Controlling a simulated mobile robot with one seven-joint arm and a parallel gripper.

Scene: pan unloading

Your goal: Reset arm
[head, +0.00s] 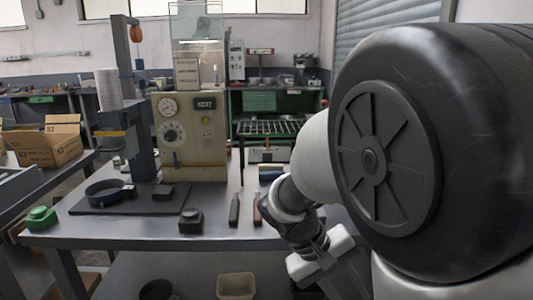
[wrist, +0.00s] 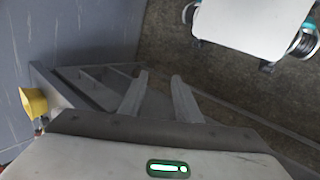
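My gripper (wrist: 160,76) shows in the wrist view with its two grey fingers apart and nothing between them. The fingers point toward a dark, rough floor. In the head view my arm fills the right side, with a large black joint nearest the camera. The arm bends down to the white hand near the front right of the grey table (head: 130,232). The fingertips are hard to make out in the head view.
On the table are a dark blue round pan (head: 105,190) on a black mat, a green object (head: 41,217), a small black object (head: 191,220), two handled tools (head: 234,210) and a beige gauge machine (head: 193,130). A beige bin (head: 237,286) sits below.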

